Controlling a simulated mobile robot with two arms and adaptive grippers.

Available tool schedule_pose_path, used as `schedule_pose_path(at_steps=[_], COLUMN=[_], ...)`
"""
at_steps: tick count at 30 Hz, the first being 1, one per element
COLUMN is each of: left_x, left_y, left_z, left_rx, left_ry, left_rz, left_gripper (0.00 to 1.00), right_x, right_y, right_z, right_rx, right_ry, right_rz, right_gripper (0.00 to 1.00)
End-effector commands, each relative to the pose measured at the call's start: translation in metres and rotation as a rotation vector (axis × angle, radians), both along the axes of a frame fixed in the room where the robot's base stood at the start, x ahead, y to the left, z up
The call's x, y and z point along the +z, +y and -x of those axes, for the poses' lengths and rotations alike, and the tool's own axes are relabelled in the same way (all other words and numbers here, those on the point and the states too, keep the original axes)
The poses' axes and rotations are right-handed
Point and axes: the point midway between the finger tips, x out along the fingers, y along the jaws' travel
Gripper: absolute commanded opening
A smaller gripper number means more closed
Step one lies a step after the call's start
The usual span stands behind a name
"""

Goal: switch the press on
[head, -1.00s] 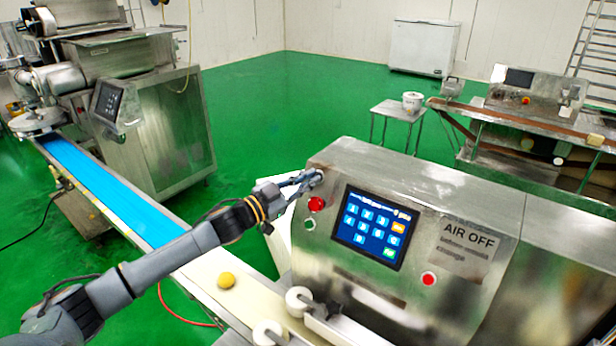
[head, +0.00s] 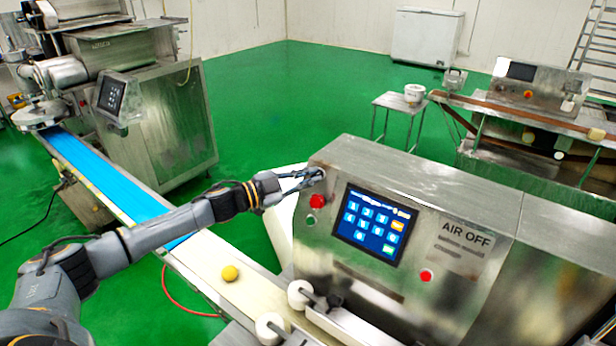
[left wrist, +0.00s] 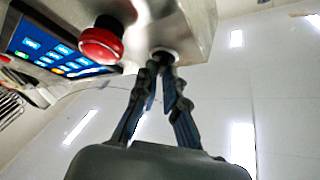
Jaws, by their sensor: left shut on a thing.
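The press is a steel cabinet (head: 460,190) with a lit blue touch screen (head: 374,225) and a red button (head: 318,201) at its upper left. My left gripper (head: 314,175) reaches the panel's upper left corner, just above the red button. In the left wrist view my left gripper (left wrist: 163,62) has its fingertips closed together on a small dark knob (left wrist: 161,54) on the panel. The knob is mostly hidden by the fingertips. The red button shows beside it in the left wrist view (left wrist: 101,44). My right gripper is not in view.
A conveyor belt (head: 110,180) runs along the left, with a yellow dough ball (head: 230,273) on its pale section. White rollers (head: 300,293) stick out below the panel. A second red button (head: 426,276) is at the panel's lower right. Green floor lies open behind.

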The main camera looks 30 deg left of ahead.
Motion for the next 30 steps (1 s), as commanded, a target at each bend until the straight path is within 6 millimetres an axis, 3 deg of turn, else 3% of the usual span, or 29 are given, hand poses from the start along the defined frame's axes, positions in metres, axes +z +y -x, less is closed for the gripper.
schedule_pose_path(at_steps=[4, 5, 6, 8, 20, 30], left_x=[-0.001, -0.001, -0.001, -0.001, -0.001, -0.003], left_y=[0.000, 0.000, 0.000, 0.000, 0.003, 0.031], left_z=[0.000, 0.000, 0.000, 0.000, 0.005, 0.048], left_rx=[0.001, 0.001, 0.001, 0.001, 0.001, 0.001], left_ry=[0.000, 0.000, 0.000, 0.000, 0.002, 0.006], left_rz=[-0.003, -0.003, -0.003, -0.001, 0.001, -0.001], left_gripper=[0.00, 0.15, 0.23, 0.32, 0.32, 0.32], right_x=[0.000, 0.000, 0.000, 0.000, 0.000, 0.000], right_y=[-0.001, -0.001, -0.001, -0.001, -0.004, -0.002], right_z=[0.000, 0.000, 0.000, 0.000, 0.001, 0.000], right_rx=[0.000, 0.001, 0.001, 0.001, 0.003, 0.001], right_ry=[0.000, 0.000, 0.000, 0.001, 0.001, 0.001], right_rz=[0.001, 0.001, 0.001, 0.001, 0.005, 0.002], right_gripper=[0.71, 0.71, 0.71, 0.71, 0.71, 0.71])
